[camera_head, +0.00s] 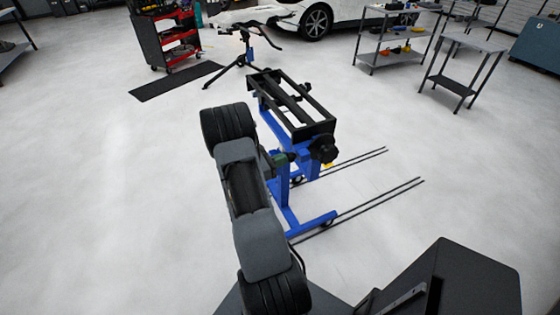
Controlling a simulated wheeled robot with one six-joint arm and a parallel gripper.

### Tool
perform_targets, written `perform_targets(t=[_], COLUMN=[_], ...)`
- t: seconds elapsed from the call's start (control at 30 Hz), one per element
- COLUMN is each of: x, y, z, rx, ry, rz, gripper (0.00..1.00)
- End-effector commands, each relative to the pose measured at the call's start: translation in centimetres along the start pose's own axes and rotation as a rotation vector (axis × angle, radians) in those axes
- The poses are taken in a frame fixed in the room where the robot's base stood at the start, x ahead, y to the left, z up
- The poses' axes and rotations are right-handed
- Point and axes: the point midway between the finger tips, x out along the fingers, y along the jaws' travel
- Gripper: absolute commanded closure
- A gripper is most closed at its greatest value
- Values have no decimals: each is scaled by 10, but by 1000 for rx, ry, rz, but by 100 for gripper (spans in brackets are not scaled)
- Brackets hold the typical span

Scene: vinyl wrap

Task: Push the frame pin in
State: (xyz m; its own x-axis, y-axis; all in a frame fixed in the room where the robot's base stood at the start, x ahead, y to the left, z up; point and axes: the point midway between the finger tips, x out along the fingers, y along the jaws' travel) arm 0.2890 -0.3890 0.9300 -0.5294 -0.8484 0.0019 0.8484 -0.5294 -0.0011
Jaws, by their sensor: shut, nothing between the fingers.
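A blue wheeled stand (308,165) with a black rectangular frame (292,103) on top stands near the middle of the head view. A black knob (322,149) sits at the frame's near end. My arm reaches up left of the stand. My gripper (284,158) is small and partly hidden by the arm, shut and empty, close to the stand's near end below the frame. I cannot tell whether it touches the stand. The frame pin cannot be made out clearly at this size.
Thin dark rods (380,205) extend right from the stand's base. A red tool cart (165,40), a black mat (175,81), a tripod stand (243,60), a white car (290,14), shelves (385,48) and a small table (462,60) stand farther back. The left floor is clear.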

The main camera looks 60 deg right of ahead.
Motion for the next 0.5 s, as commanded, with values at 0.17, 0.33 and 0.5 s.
perform_targets(t=[0.17,0.33,0.5], x=[-10,-43,-79], y=[-1,-4,-4], z=[2,1,-1], rx=[4,2,3], ry=[-4,-3,-3], rz=[0,10,8], gripper=[100,100,100])
